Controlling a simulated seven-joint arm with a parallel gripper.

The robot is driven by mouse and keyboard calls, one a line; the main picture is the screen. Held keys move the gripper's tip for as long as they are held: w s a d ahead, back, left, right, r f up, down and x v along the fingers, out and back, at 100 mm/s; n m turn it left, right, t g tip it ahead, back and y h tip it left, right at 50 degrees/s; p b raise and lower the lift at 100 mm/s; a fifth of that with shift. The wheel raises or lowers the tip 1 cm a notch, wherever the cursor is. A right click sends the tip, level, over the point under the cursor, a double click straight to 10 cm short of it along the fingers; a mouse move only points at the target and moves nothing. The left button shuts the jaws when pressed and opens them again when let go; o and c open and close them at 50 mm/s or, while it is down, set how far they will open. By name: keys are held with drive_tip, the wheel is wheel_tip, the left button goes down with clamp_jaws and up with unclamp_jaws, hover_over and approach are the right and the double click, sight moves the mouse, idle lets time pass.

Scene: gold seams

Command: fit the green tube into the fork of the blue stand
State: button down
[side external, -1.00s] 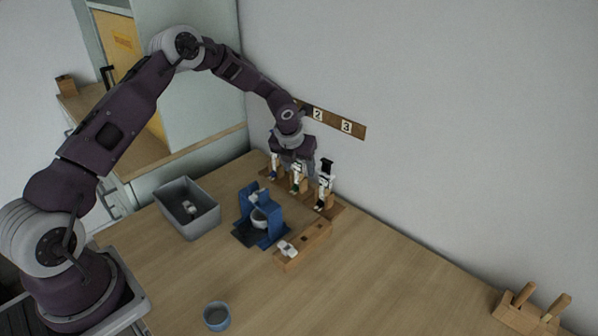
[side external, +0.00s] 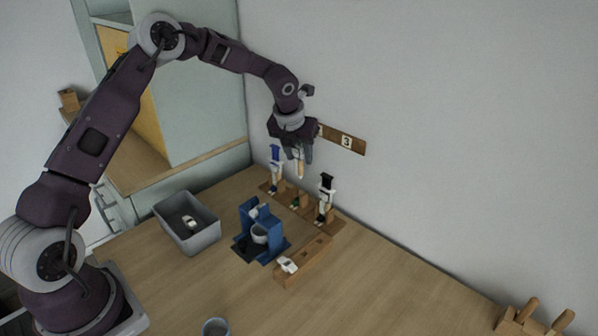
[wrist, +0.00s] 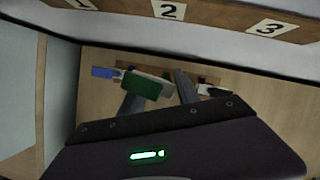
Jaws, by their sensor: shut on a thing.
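My gripper (side external: 299,157) is shut on the green tube (wrist: 143,84), which has a green end and a pale part in the wrist view. In the side view it holds the tube above the middle of a wooden rack (side external: 272,190) near the wall; the fingers hide much of it. The fork's detail is too small to tell.
A blue-topped tube (side external: 275,162) and a black-topped tube (side external: 326,190) stand upright in the rack on either side. A grey bin (side external: 205,239) holds a small white thing. A wooden block (side external: 308,262), a blue-grey cup (side external: 215,327) and a numbered wall strip (side external: 343,141) are nearby.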

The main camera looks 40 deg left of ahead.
drive_tip(key=s+d+r+n+y, duration=0.15)
drive_tip(key=s+r, duration=0.25)
drive_tip(key=s, duration=0.4)
drive_tip(key=s+d+r, duration=0.2)
drive_tip(key=s+r, duration=0.3)
drive_tip(key=s, duration=0.4)
wheel_tip(320, 180, down, 5)
drive_tip(key=shift+w+f, duration=0.1)
drive_tip(key=shift+a+f, duration=0.15)
drive_tip(key=shift+f, duration=1.65)
idle(1.9)
drive_tip(key=c, duration=0.8)
unclamp_jaws()
drive_tip(key=shift+c, duration=0.2)
drive_tip(key=shift+c, duration=0.2)
